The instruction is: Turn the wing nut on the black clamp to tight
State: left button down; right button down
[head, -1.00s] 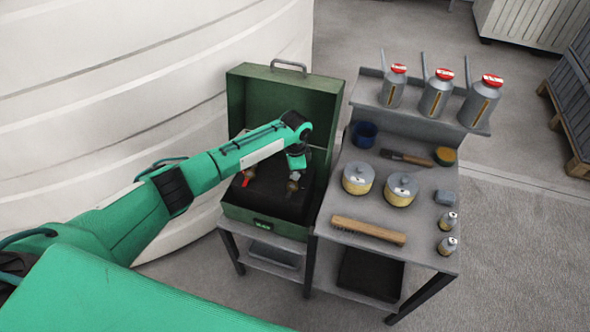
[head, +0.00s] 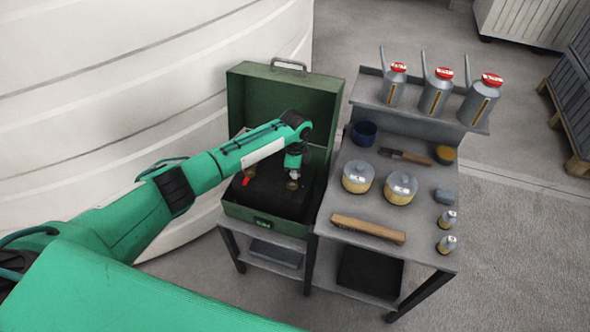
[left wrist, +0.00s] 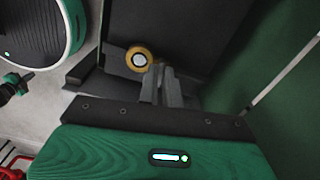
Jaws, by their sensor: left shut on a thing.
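An open green case (head: 232,209) stands on the grey table at the left, with a black insert (head: 262,200) inside. My left arm reaches down into it. My left gripper (head: 293,178) is at the right part of the insert, just above a small brass-coloured fitting (head: 292,186). In the left wrist view, its fingers (left wrist: 160,86) are close together, beside a yellow ring with a white centre (left wrist: 139,59). They are shut on a small part that they largely hide; it appears to be the wing nut. The black clamp's outline cannot be made out. My right gripper is not in view.
A red-handled part (head: 245,181) lies at the insert's left. The raised lid (head: 290,95) stands behind my arm. On the bench to the right are tins (head: 358,177), a wooden-handled brush (head: 368,229) and oil cans (head: 436,95). A large white tank (head: 130,80) is at the left.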

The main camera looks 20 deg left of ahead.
pick_arm(q)
jog(key=c, duration=1.6)
grip_release()
notch_tip(320, 180, up, 14)
jog(key=shift+f+b, duration=0.1)
jog(key=shift+b, duration=0.65)
